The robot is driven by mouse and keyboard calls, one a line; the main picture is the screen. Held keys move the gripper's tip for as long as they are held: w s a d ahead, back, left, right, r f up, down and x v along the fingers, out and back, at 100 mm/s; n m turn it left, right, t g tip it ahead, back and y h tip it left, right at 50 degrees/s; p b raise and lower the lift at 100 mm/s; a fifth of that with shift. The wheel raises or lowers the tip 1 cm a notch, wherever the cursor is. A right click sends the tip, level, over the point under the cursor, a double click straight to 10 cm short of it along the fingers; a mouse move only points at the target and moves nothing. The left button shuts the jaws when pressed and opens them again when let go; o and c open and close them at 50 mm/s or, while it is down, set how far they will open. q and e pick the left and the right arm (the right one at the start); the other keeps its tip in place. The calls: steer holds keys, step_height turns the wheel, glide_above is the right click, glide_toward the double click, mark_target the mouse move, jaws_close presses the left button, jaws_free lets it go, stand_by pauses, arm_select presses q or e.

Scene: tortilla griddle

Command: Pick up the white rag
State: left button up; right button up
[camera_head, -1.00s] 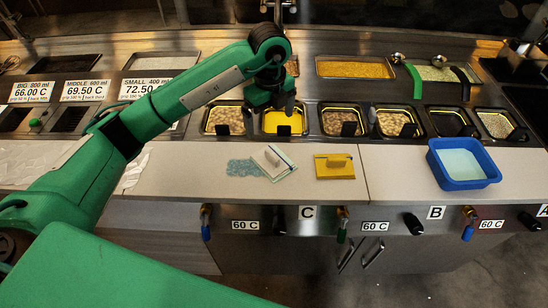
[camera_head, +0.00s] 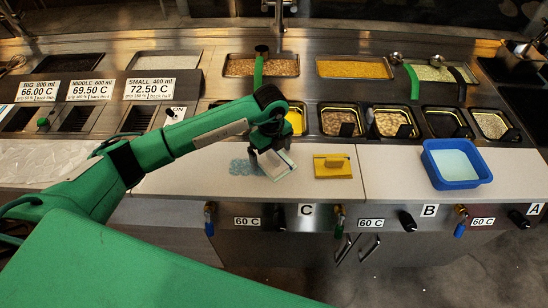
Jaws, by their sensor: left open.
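The white rag (camera_head: 280,166), a flat white piece that looks like a pad with a raised grip, lies tilted in angle on the pale counter. It partly covers a light blue patch (camera_head: 241,167) at its left. My left gripper (camera_head: 266,149) is open, low over the rag's far left part, and hides the raised grip. I cannot tell whether the fingers touch it. My right gripper is not in view.
A yellow pad with a grip (camera_head: 333,167) lies just right of the rag. A blue tub of pale liquid (camera_head: 457,164) stands further right. Food trays (camera_head: 340,121) line the back. The counter between pad and tub (camera_head: 388,170) is clear.

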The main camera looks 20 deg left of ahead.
mark_target(271, 151)
arm_select(q)
steer(key=c, duration=0.9)
steer(key=shift+c, duration=0.9)
step_height(271, 151, up, 20)
steer(key=b, duration=0.4)
